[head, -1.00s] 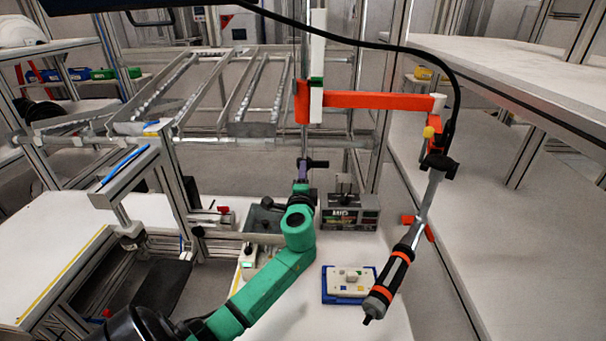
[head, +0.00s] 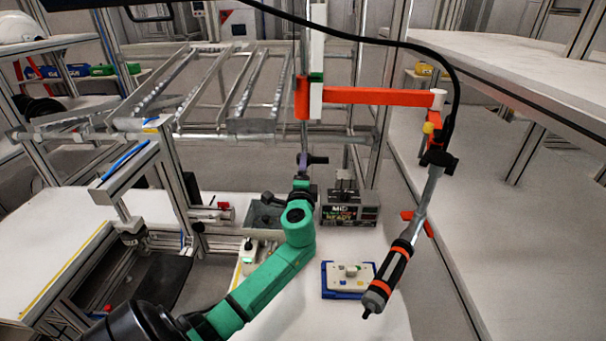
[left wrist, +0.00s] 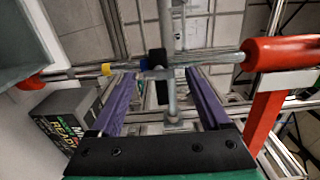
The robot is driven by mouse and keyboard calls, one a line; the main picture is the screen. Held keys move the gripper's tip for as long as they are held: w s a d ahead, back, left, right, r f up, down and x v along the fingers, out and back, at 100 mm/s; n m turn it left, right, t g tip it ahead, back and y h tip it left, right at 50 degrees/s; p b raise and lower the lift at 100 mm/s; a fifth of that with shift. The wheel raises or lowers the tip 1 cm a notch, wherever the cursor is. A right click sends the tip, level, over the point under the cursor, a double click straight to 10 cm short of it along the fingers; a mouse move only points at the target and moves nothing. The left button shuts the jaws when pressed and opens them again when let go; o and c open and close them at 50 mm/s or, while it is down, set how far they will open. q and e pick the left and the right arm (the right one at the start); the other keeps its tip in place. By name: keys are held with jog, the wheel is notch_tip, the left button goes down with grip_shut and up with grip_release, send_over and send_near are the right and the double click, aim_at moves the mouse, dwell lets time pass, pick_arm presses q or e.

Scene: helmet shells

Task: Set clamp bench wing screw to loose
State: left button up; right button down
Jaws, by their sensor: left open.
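A black bar-shaped piece (left wrist: 158,76), which looks like the wing screw, sits upright on a metal clamp hub between my left gripper's fingers in the left wrist view. A small black knob (head: 318,160) at the gripper's tip in the head view may be the same part. My left gripper (head: 303,163) has purple fingers. In the left wrist view the gripper (left wrist: 160,73) is open, one finger on each side of the black piece, with visible gaps. I cannot tell whether the screw is tight or loose. My right gripper is not in view.
A blue-and-white fixture (head: 348,279) lies on the white bench. A hanging driver (head: 388,275) and an orange bracket (head: 375,96) are at right. A roller rack (head: 215,95) stands behind.

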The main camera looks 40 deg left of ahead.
pick_arm(q)
jog(key=b+v, duration=0.3)
jog(key=v, duration=1.1)
jog(key=shift+s+d, duration=0.2)
jog(key=shift+f, duration=0.1)
